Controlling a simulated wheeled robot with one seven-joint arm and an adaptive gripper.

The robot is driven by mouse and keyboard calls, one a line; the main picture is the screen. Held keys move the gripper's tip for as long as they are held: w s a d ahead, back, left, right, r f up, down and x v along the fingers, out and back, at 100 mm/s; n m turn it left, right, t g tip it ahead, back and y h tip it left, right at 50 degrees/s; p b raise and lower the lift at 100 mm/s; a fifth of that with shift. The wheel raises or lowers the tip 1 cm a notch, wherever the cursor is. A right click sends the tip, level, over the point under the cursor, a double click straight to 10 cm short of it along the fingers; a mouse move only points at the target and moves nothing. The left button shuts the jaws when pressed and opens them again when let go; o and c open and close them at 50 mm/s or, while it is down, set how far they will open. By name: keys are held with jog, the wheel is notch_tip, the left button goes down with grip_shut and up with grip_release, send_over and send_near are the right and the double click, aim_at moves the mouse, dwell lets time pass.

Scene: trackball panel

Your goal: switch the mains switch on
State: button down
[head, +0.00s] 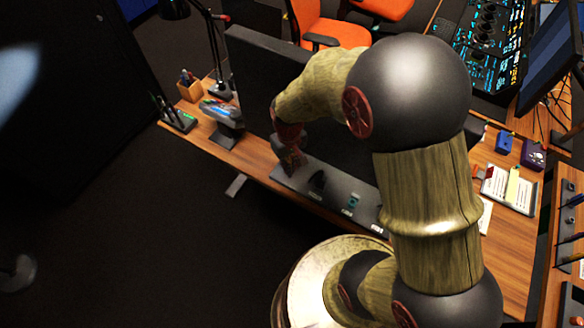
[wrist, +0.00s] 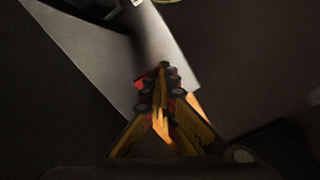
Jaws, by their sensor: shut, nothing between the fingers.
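The grey trackball panel (head: 325,197) lies along the front of the wooden desk, below a large dark monitor. It bears a black part (head: 317,182), a small teal part (head: 353,201) and small pale labels near its right end. I cannot tell which part is the mains switch; the right end is partly hidden by my arm. My gripper (head: 292,168) is shut and empty at the panel's left end. In the wrist view my gripper (wrist: 161,70) points over the grey panel (wrist: 100,50) near its edge; contact is unclear. A dark part (wrist: 95,8) shows at that view's top left.
The monitor (head: 250,75) stands close behind my gripper. A dark stand (head: 224,125), a pen holder (head: 189,86) and a lamp (head: 215,55) are on the desk's left. An open notebook (head: 508,188) lies on the right. The floor in front is clear.

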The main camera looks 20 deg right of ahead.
jog(key=shift+r+p, duration=2.65)
jog(key=shift+r, duration=0.8)
jog(key=s+r+t+b, duration=0.2)
jog(key=s+r+b, duration=0.2)
jog(key=s+r, duration=0.3)
jog(key=s+r+m+t+b, duration=0.1)
jog(key=s+r+t+b, duration=0.2)
jog(key=s+r, duration=0.4)
notch_tip(320, 180, up, 6)
jog(key=shift+r+t+b, duration=0.1)
jog(key=shift+t+b, duration=0.2)
jog(key=shift+b, duration=0.05)
